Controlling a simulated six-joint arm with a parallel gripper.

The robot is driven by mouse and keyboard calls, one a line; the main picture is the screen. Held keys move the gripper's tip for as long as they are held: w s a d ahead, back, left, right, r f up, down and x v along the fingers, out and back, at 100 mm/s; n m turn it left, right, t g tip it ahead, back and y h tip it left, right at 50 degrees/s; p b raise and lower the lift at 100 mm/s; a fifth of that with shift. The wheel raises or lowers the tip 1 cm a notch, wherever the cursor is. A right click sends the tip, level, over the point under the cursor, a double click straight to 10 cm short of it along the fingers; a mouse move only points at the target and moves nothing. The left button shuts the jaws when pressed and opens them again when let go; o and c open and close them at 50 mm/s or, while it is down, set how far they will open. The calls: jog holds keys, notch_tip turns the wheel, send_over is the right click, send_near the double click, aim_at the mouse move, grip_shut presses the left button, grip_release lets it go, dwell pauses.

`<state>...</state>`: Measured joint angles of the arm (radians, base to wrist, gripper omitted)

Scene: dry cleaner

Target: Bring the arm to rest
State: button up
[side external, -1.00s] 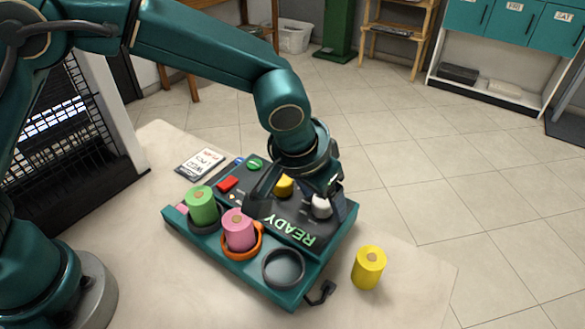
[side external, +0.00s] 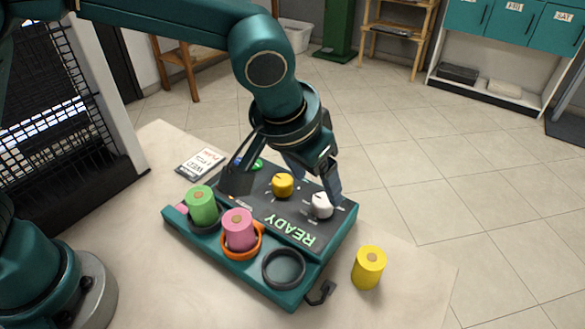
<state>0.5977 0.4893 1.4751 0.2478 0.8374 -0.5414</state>
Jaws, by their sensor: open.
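My gripper (side external: 282,186) is open and empty, with its two fingers spread above the back part of the teal control panel (side external: 225,265). A yellow knob (side external: 283,185) shows between the fingers, and a white knob (side external: 321,205) stands on the panel to its right, below the right finger. I cannot tell whether any finger touches the panel. The left finger hides part of the panel's back left. The panel's face shows lit "READY" lettering (side external: 291,229).
A green spool (side external: 202,206) and a pink spool (side external: 238,230) stand in holders along the panel's front; a third holder (side external: 284,268) is empty. A yellow spool (side external: 369,267) stands on the table (side external: 400,285) at right. A card (side external: 201,163) lies behind the panel. A dark grille stands at left.

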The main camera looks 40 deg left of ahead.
jog(key=s+a+r+n+t, duration=0.2)
jog(key=s+a+r+n, duration=0.1)
jog(key=a+r, duration=0.9)
jog(key=s+a+f, duration=0.2)
jog(key=s+f, duration=0.1)
jog(key=s, duration=0.3)
jog(key=s+a+f+g, duration=0.1)
jog(key=s+a+f, duration=0.2)
jog(key=s, duration=0.4)
jog(key=shift+a+f+m, duration=0.25)
jog(key=shift+f+m, duration=0.15)
